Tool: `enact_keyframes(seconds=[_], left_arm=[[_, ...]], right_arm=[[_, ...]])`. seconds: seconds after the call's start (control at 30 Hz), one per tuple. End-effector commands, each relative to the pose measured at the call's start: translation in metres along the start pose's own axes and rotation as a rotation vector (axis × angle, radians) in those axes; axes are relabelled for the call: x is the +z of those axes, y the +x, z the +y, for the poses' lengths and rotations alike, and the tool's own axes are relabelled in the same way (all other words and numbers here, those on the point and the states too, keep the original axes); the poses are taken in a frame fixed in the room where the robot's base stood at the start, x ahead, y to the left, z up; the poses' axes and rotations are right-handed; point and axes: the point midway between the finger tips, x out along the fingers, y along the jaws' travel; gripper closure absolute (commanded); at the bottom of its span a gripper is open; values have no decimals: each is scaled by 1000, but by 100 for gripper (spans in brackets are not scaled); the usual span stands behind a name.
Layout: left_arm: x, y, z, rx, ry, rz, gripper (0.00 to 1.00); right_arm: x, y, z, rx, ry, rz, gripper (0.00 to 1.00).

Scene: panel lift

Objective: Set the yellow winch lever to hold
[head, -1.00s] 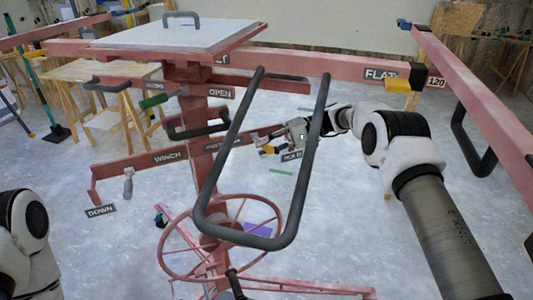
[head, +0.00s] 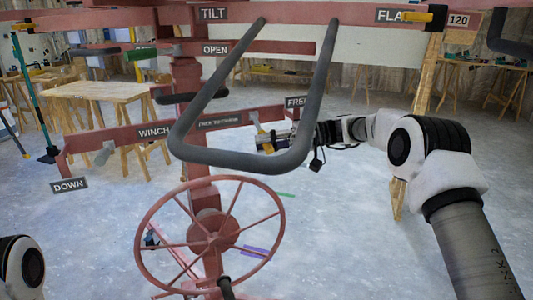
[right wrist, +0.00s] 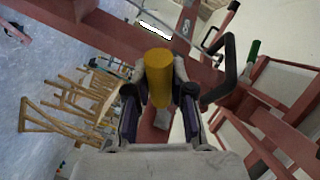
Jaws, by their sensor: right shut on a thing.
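The yellow winch lever (head: 262,142) is on the red crossbar, just right of the post and below and left of the FREE sign (head: 297,102). My right gripper (head: 270,143) is shut on it, partly behind the dark grey U-shaped bar. In the right wrist view the lever's yellow grip (right wrist: 158,76) stands between the two fingers. No hold sign can be read now; the gripper and the bar cover that area. My left gripper is out of view.
The grey U-shaped bar (head: 235,158) hangs in front of the lever. A red handwheel (head: 145,237) is below it. A yellow latch (head: 420,17) is at upper right.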

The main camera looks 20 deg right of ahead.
Motion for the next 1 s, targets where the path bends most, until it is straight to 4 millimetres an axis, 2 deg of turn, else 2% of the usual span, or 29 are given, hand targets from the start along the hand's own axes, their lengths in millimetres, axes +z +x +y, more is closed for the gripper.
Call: enact_keyframes(seconds=[0.1,0.47,0.5,0.53,0.57,0.87,1.0], left_arm=[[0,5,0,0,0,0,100],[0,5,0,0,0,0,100],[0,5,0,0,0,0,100],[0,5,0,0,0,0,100],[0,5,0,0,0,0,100],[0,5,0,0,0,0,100],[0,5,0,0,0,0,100]], right_arm=[[2,2,4,-1,-12,-1,100],[2,2,4,-1,-14,0,100],[2,2,4,-1,-14,0,67],[2,2,4,-1,-14,0,56],[2,2,4,-2,-14,0,51],[0,0,2,-2,-15,3,51],[0,-15,2,-3,-15,6,51]])
